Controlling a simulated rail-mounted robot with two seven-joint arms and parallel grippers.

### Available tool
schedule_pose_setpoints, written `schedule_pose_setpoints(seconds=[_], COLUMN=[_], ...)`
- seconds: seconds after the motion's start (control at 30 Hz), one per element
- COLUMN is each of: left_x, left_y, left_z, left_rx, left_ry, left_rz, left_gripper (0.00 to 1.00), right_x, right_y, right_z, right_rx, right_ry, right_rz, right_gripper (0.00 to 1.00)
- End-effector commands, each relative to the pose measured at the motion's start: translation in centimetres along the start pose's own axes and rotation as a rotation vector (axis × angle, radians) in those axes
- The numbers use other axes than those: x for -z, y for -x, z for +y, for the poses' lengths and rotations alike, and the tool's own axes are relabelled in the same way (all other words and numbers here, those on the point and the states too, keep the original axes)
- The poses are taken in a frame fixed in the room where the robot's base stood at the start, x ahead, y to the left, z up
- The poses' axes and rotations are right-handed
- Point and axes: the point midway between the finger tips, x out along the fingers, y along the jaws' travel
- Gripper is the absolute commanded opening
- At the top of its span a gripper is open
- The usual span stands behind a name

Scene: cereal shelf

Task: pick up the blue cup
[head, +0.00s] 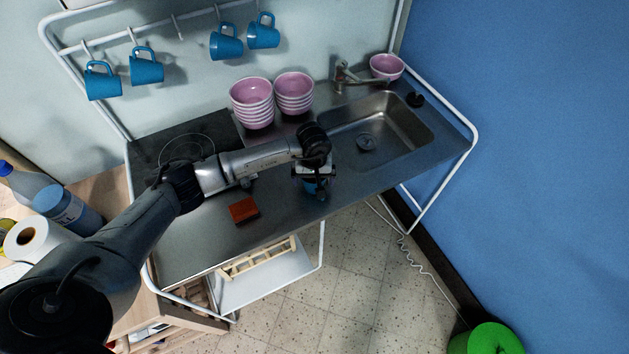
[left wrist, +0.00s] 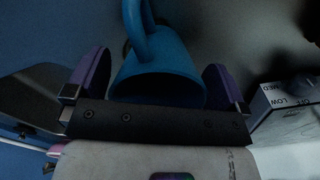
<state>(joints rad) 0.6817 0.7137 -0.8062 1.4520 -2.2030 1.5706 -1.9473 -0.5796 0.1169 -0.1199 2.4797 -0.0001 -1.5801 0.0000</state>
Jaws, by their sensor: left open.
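A blue cup (left wrist: 158,80) is between the two purple-padded fingers of my left gripper (left wrist: 156,70) in the left wrist view. A gap shows between the cup and each finger. Its handle points to the top of that view. In the head view my left gripper (head: 314,178) is over the front edge of the steel counter, and a small part of the blue cup (head: 311,187) shows beneath it; the rest is hidden. My left gripper is open. My right gripper is not in view.
Several other blue cups (head: 146,66) hang from a wall rail. Pink bowl stacks (head: 252,103) stand behind my left arm, near the sink (head: 403,118). A red-brown block (head: 244,210) lies on the counter (head: 200,240). A control box (left wrist: 285,97) is right of the gripper.

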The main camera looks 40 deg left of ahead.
Motion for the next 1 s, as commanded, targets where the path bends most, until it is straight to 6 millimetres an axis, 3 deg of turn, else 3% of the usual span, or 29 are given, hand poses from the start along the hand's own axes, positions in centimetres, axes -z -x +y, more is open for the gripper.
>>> schedule_pose_setpoints(seconds=[0.27,0.73,1.0], left_x=[0.01,0.02,0.06], left_y=[-0.10,-0.06,0.07], left_z=[0.01,0.01,0.02], left_rx=[-0.001,0.000,-0.001], left_ry=[0.000,0.000,0.000], left_rz=[0.000,0.001,0.002], left_gripper=[0.98,0.53,0.53], right_x=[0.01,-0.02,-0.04], right_y=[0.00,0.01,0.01], right_z=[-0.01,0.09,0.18], right_rx=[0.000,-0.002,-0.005], right_ry=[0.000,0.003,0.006], right_rz=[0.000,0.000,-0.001], right_gripper=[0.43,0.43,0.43])
